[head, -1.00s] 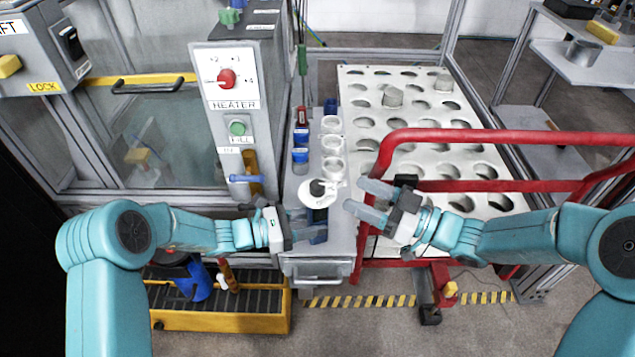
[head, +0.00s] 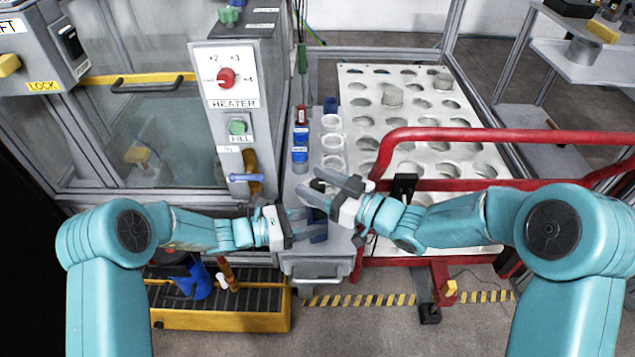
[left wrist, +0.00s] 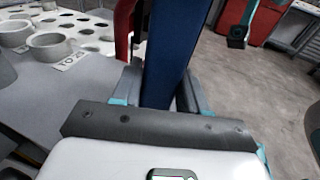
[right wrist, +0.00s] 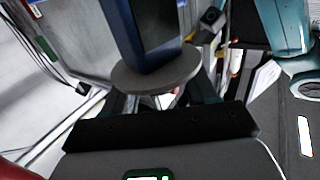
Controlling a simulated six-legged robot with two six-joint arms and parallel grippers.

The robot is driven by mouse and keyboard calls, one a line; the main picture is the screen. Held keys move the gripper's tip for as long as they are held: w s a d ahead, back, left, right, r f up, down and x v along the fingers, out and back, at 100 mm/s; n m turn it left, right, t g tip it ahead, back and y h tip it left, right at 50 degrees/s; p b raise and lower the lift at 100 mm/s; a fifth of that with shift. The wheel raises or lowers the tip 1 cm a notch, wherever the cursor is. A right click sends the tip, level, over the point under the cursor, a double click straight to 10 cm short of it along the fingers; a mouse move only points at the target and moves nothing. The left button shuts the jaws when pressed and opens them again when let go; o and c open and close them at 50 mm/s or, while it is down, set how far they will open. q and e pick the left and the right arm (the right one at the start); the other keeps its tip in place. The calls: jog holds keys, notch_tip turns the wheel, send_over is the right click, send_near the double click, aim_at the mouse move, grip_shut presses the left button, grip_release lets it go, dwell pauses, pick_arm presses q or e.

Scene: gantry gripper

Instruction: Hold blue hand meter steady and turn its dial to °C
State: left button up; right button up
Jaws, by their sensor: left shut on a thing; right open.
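The blue hand meter (head: 318,233) is upright at the front of the grey bench, mostly hidden by my grippers in the head view. My left gripper (head: 306,228) is shut on its body; the left wrist view shows the blue body (left wrist: 172,55) between the fingers. My right gripper (head: 312,189) is open just above, at the meter's round dial end. In the right wrist view the pale grey disc (right wrist: 155,77) lies in front of and between the open fingers, with the blue body (right wrist: 122,30) beyond it. I cannot tell whether the fingers touch it. The dial's marks are not readable.
White ring holders (head: 332,143) and small blue-capped containers (head: 300,153) stand behind on the bench. A red rail (head: 480,135) and perforated white table (head: 415,100) are right. The heater panel (head: 228,78) is left. A drawer handle (head: 318,281) is below.

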jog(key=c, duration=0.9)
jog(key=shift+w+r+n+g+y, duration=0.15)
jog(key=shift+n+g+y, duration=0.9)
jog(key=shift+g, duration=0.65)
jog(key=shift+c, duration=0.2)
jog(key=shift+n+g+y, duration=0.35)
jog(key=shift+n+g, duration=0.8)
jog(key=shift+g, duration=0.45)
jog(key=o, duration=0.9)
jog(key=shift+o, duration=0.2)
jog(key=s+d, duration=0.2)
jog(key=d, duration=0.9)
jog(key=shift+s+d, duration=0.2)
jog(key=shift+d, duration=0.2)
